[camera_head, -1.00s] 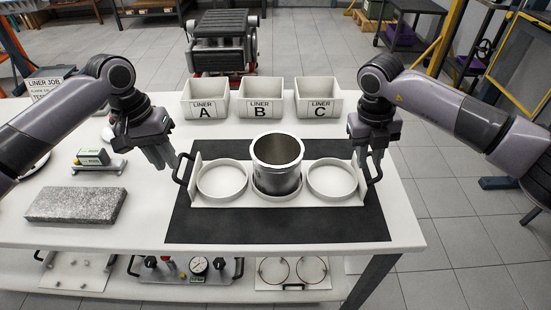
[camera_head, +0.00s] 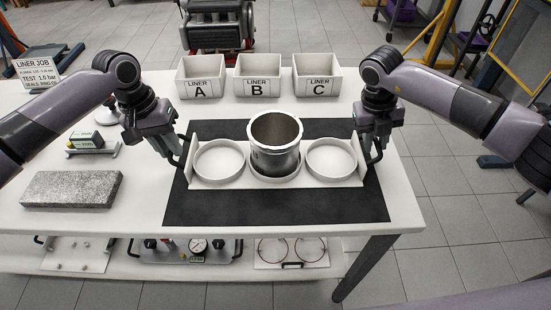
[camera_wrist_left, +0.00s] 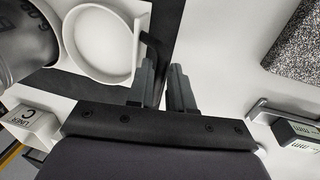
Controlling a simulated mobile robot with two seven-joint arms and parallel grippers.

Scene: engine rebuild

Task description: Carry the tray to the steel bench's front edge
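The white tray (camera_head: 211,182) lies on a black mat, with two round recesses showing and a steel cylinder liner (camera_head: 275,145) upright in the middle one. It has a black handle at each end. My left gripper (camera_head: 174,150) is at the left handle (camera_head: 184,152). In the left wrist view, its fingers (camera_wrist_left: 165,84) are apart, with the handle (camera_wrist_left: 154,47) beside the left fingertip; nothing is clearly gripped. My right gripper (camera_head: 371,148) is at the right handle (camera_head: 378,152), its fingers apparently apart; their contact with the handle is unclear.
The black mat (camera_head: 275,208) reaches nearly to the front edge of the white bench top (camera_head: 130,222). Bins A (camera_head: 201,75), B (camera_head: 258,75) and C (camera_head: 317,75) stand behind the tray. A granite block (camera_head: 72,189) lies left. A lower shelf holds a gauge fixture (camera_head: 197,246).

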